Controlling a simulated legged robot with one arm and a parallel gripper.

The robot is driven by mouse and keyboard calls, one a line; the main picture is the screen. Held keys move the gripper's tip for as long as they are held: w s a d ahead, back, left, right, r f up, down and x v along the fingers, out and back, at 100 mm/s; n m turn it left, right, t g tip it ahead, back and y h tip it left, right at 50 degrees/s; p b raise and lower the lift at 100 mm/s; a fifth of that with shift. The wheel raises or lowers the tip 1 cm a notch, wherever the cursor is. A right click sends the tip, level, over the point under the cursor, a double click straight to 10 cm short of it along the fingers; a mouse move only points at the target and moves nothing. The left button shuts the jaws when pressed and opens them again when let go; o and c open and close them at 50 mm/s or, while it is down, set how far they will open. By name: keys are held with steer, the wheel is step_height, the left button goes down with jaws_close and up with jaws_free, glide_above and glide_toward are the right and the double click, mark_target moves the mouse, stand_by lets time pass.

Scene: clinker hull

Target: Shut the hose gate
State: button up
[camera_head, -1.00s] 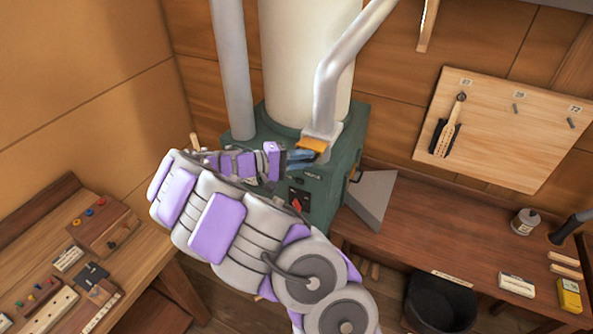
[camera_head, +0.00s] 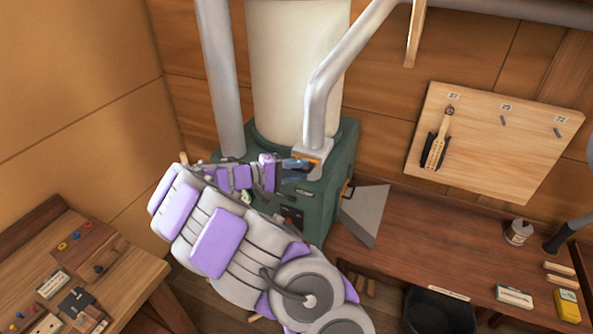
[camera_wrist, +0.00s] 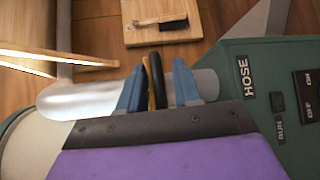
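The hose gate is an orange tab (camera_head: 315,161) at the collar where the slanting grey hose pipe (camera_head: 322,110) meets the green machine (camera_head: 335,190). My gripper (camera_head: 297,169) is at this tab, its blue fingers just left of and below the orange in the head view. In the wrist view, my gripper's two blue fingers (camera_wrist: 158,90) stand apart, with the orange, dark-edged tab (camera_wrist: 156,80) upright between them. A narrow gap shows beside the right finger, so the grip does not look closed. The word HOSE (camera_wrist: 244,77) is on the green panel.
A dark switch (camera_wrist: 308,95) marked ON and OFF is on the panel. A grey vertical pipe (camera_head: 220,80) and cream drum (camera_head: 290,70) stand behind my arm. A grey scoop-shaped piece (camera_head: 366,215) is right of the machine. Benches flank both sides.

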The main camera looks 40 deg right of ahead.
steer(key=b+v, duration=0.1)
steer(key=v, duration=1.6)
steer(key=shift+w+a, duration=0.15)
steer(key=shift+a, duration=0.05)
steer(key=s+d+m+y+b, duration=0.15)
steer(key=s+y+b, duration=0.45)
steer(key=s, duration=1.2)
steer(key=s+a+f+n+t+y+b, duration=0.2)
steer(key=s+a+f+y+b, duration=0.1)
steer(key=s+a+f, duration=0.4)
steer(key=s+a+f+n+t+y+b, duration=0.2)
steer(key=s+a+f+y, duration=0.4)
steer(key=s+a, duration=0.5)
steer(key=shift+s+a+f+t+b, duration=0.3)
steer(key=shift+a+f+b, duration=0.15)
steer(key=shift+f+b, duration=0.4)
